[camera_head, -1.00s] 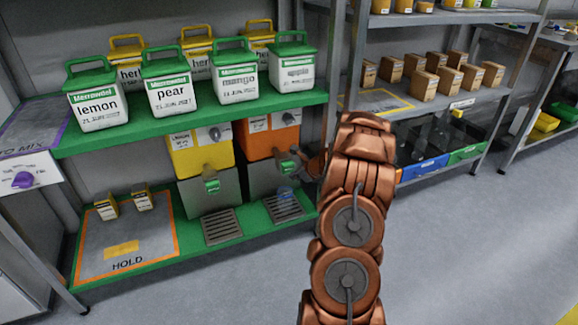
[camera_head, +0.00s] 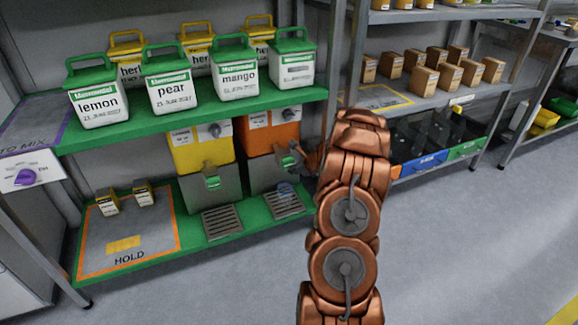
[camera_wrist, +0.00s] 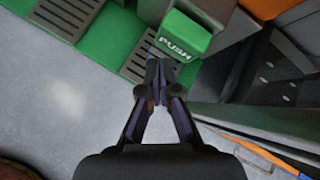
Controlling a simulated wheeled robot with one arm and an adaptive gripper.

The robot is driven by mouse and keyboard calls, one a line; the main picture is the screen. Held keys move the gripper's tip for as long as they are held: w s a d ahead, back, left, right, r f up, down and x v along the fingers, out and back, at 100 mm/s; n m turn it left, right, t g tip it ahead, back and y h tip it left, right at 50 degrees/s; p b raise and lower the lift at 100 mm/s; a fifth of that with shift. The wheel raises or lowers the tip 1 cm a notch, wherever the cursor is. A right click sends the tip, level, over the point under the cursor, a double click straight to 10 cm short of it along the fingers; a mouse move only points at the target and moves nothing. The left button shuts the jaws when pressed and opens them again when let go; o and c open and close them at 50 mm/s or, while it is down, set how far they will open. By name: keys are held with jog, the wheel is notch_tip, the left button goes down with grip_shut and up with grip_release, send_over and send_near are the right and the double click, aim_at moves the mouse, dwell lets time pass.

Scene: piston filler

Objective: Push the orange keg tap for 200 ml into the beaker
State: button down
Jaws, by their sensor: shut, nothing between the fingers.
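The orange keg (camera_head: 272,132) stands on the lower green shelf, with a green push tap (camera_head: 287,162) on its grey front. The tap reads PUSH in the wrist view (camera_wrist: 186,35). A small clear bluish beaker (camera_head: 286,189) is on the drip grate below the tap. Its fill level is too small to read. My gripper (camera_wrist: 158,70) is shut and empty, its fingertips just below the tap's PUSH face in the wrist picture. I cannot tell whether they touch it. In the head view my gripper is mostly hidden by the arm, just right of the tap.
The yellow keg (camera_head: 200,150) with its own green tap stands to the left, above an empty grate (camera_head: 221,222). A shelf post (camera_head: 330,80) rises close to my arm. Labelled tubs (camera_head: 173,95) fill the shelf above. The floor in front is clear.

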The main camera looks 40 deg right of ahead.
jog(key=shift+w+d+r+p, duration=0.15)
jog(key=shift+w+p, duration=0.15)
jog(key=shift+p, duration=0.3)
dwell(0.4)
jog(key=shift+w, duration=0.1)
jog(key=shift+w+d+p, duration=0.2)
jog(key=shift+w+p, duration=0.5)
jog(key=shift+p, duration=0.25)
dwell(1.4)
jog(key=shift+s, duration=0.2)
jog(key=shift+s+a+b, duration=0.35)
jog(key=shift+s+b, duration=0.35)
jog(key=shift+s, duration=0.2)
jog(key=shift+s, duration=0.1)
jog(key=shift+s+a+b, duration=0.25)
jog(key=shift+s+b, duration=0.1)
jog(key=shift+s, duration=0.4)
jog(key=shift+s+a+b, duration=0.3)
jog(key=shift+s+b, duration=0.05)
jog(key=shift+s, duration=0.45)
jog(key=shift+s+a+b, duration=0.25)
jog(key=shift+s+b, duration=0.1)
jog(key=shift+s, duration=0.4)
dwell(1.1)
